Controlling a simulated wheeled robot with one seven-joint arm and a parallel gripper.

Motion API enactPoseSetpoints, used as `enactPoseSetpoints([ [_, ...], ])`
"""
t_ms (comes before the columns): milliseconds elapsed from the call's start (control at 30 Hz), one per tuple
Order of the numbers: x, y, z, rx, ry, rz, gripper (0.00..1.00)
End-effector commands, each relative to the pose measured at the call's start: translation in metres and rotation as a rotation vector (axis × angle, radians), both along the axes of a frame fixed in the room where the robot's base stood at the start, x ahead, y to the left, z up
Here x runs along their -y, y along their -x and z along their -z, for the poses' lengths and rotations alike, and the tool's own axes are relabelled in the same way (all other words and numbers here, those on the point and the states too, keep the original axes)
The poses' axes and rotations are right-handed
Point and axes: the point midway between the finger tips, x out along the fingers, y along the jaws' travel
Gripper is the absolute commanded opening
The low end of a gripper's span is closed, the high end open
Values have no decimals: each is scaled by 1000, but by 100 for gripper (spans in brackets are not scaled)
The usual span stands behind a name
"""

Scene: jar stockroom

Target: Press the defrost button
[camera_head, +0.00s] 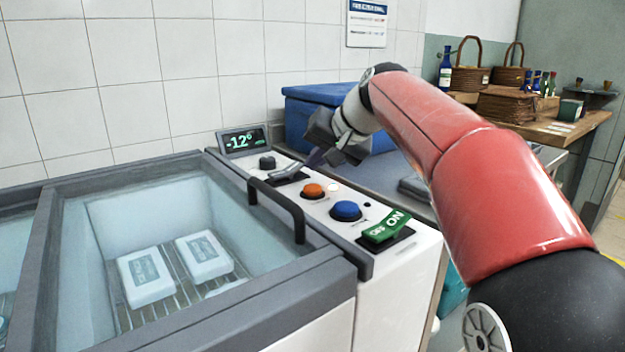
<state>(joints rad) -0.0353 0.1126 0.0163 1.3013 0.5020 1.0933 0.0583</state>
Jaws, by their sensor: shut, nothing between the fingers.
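The control panel (296,214) runs along the right side of a chest freezer. It carries an orange button (313,190) and a larger blue button (346,210). I can read no defrost label, so I cannot tell which button it names. My gripper (311,162) is over the far part of the panel, behind the orange button in the picture, fingers pointing down and left. It is shut and empty. I cannot tell whether the fingertips touch the panel.
A black knob (267,162) and a display (244,140) reading about -12° are at the panel's far end. A green ON/OFF switch (386,226) is at the near end. A dark handle (277,207) rises beside the buttons. A blue box (305,118) stands behind my gripper.

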Motion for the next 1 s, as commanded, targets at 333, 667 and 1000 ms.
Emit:
enactPoseSetpoints([
  [333, 0, 0, -34, -1, 0, -1, 0],
  [667, 0, 0, -32, 0, 0, 0, 0],
  [1000, 0, 0, -32, 0, 0, 0, 0],
])
